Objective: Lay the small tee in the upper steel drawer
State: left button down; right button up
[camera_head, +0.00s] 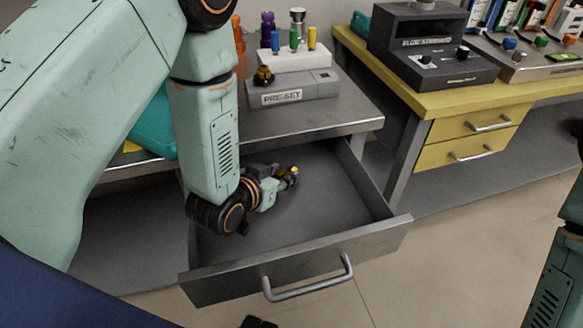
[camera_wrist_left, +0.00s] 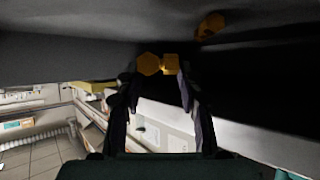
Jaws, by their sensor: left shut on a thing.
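The upper steel drawer (camera_head: 330,265) is pulled open below the steel bench, with its grey floor bare to the right of my arm. My left gripper (camera_head: 288,178) reaches down inside the drawer, towards its back. It is shut on a small brass piece, the small tee (camera_wrist_left: 156,64), which shows at the fingertips (camera_wrist_left: 157,80) in the left wrist view. In the head view only a bit of brass shows at the fingertips. I cannot tell whether the tee touches the drawer floor.
Another brass shape (camera_wrist_left: 210,25) shows beyond the fingertips in the wrist view; I cannot tell whether it is separate. A PRE-SET block (camera_head: 293,90) stands on the steel bench above. A yellow bench (camera_head: 440,100) with closed drawers stands to the right.

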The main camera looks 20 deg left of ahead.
aim_at(292, 167)
pick_arm(q)
jog(key=shift+w+d, duration=0.25)
jog(key=shift+w, duration=0.45)
jog(key=w, duration=0.2)
jog(key=w+b, duration=0.1)
jog(key=shift+w+d, duration=0.3)
jog(key=shift+w+f, duration=0.1)
jog(key=shift+f, duration=0.4)
jog(key=shift+f+b, duration=0.15)
jog(key=shift+b, duration=0.15)
jog(key=shift+f, duration=0.45)
jog(key=shift+b, duration=0.3)
